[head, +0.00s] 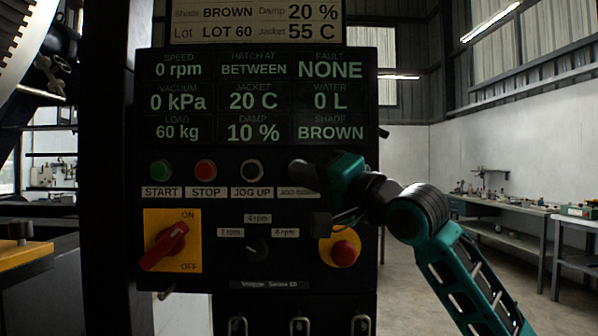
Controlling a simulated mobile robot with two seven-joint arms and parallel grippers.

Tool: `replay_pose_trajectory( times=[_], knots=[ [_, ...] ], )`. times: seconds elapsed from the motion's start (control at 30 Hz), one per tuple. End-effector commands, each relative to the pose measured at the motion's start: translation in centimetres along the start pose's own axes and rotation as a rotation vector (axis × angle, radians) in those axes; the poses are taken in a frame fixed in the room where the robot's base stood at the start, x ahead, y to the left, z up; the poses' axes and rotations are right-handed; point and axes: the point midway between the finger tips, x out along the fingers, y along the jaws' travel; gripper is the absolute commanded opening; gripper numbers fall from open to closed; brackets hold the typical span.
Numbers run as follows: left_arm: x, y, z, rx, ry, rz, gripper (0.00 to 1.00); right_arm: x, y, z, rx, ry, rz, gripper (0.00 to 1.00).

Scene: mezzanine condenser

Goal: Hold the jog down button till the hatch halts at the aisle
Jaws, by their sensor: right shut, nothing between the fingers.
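The control panel (220,250) stands upright in the middle of the head view. Its display (250,95) reads HATCH AT BETWEEN, speed 0 rpm and fault NONE. In the button row are a green START button (160,169), a red STOP button (205,169) and a dark JOG UP button (252,169). The jog down label (298,193) shows right of these; its button is hidden behind my right gripper (303,176). That gripper is shut and empty, its tip over the button's place. I cannot tell whether it touches or presses. My left gripper is out of view.
Below are a red ON/OFF switch (165,246) on yellow, a speed selector knob (257,249) and a red emergency stop (344,253) close under my right gripper. A large toothed drum edge (22,40) is at upper left. Workbenches (510,208) line the right wall; floor between is clear.

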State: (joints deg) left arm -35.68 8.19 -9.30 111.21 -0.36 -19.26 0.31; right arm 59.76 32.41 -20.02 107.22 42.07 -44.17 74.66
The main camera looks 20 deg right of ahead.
Motion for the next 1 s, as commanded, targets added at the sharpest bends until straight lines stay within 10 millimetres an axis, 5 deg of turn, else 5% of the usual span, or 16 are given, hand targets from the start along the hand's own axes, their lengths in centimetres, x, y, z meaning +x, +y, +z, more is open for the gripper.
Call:
replay_pose_trajectory(
  times=[1.0],
  knots=[
    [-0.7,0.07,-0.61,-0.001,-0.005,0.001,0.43,0.63,0.39,-0.46,0.001,0.0,0.0,0.0]
  ],
)
